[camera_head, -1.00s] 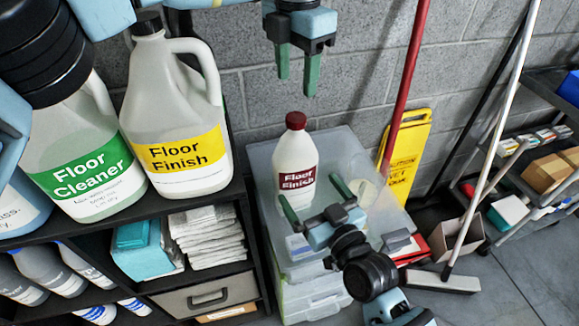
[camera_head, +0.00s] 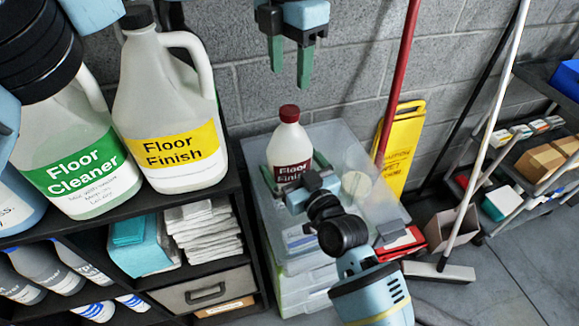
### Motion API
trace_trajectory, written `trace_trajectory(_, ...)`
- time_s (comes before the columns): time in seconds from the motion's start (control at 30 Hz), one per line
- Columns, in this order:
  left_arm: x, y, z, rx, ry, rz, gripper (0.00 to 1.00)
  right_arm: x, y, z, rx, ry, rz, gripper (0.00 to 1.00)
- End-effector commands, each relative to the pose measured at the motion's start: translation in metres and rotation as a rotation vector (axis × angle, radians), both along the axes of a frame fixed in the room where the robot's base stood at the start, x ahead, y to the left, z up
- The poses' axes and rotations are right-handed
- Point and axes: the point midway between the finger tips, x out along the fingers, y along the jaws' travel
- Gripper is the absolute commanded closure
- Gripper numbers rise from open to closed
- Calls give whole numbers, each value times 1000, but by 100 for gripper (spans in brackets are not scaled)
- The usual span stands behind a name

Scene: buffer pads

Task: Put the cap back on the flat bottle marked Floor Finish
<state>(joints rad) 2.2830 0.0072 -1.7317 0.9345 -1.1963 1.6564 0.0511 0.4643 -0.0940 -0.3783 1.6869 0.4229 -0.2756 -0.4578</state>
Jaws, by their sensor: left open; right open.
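The white bottle (camera_head: 290,146) with a dark red Floor Finish label stands upright on the clear plastic drawer unit. A red cap (camera_head: 289,113) sits at the top of its neck; I cannot tell whether it is screwed down. My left gripper (camera_head: 290,82) is open and empty, fingers pointing down, above and slightly behind the cap in the picture. My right gripper (camera_head: 300,180) is open at the front of the bottle, low on its label.
A large Floor Finish jug (camera_head: 170,110) with a yellow label and black cap stands on the dark shelf (camera_head: 190,203) at left, beside a Floor Cleaner jug (camera_head: 75,165). A red pole (camera_head: 398,80) and yellow sign (camera_head: 402,150) stand right of the drawer unit (camera_head: 350,140).

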Motion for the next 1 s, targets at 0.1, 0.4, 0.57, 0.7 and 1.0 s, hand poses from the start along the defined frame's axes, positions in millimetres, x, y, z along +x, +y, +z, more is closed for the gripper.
trace_trajectory(0.1, 0, 0, 0, 0, 0, 0, 49, 6, 3, 0, 1, 0, 0, 0)
trace_trajectory(0.4, 0, 0, 0, 0, 0, 0, 49, 7, 4, 0, 0, 0, 0, 0)
trace_trajectory(0.57, 0, 0, 0, 0, 0, 0, 49, 7, 4, 0, 0, 0, 0, 17)
trace_trajectory(0.7, 0, 0, 0, 0, 0, 0, 49, 7, 4, 0, 0, 0, 0, 35)
trace_trajectory(1.0, 0, 0, 0, -1, 1, 31, 49, 7, 4, 0, -1, 0, 0, 75)
